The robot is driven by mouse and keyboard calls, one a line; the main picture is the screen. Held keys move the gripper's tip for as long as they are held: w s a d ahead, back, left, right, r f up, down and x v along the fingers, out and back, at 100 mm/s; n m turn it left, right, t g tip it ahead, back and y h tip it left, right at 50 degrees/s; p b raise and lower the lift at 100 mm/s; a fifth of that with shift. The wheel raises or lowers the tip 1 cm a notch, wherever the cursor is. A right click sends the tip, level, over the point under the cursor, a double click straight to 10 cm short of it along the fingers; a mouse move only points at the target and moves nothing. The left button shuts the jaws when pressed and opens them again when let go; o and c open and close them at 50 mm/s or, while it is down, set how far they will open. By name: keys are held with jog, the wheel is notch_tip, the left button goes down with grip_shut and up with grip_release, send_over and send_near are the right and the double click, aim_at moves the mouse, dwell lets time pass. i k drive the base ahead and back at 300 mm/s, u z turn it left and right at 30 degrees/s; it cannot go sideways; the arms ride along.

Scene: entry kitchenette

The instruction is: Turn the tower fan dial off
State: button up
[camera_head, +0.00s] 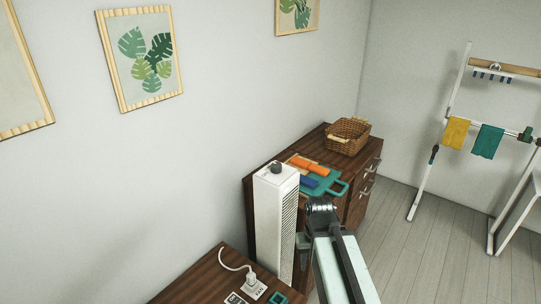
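The tower fan (274,220) is a tall white column with a dark grille on its right side. Its dial (276,167) is a small dark knob on the flat top. The dial's setting is too small to read. My arm reaches up from the bottom of the picture, and its front link stands just right of the fan. My gripper is hidden or too unclear to make out beyond the dark joint there. Nothing is seen touching the dial.
A dark wood cabinet (352,213) behind the fan holds a wicker basket (347,136) and a teal tray (338,188) with orange and blue items. A white plug (252,284) with a cord is on the near wooden surface (196,283). A drying rack (447,110) stands right; floor between is clear.

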aim_at(276, 167)
jog(key=u, duration=0.6)
jog(key=i, duration=1.2)
jog(key=u, duration=1)
jog(key=k, duration=0.85)
jog(key=u, duration=0.15)
jog(key=i, duration=0.95)
jog(key=z, duration=0.1)
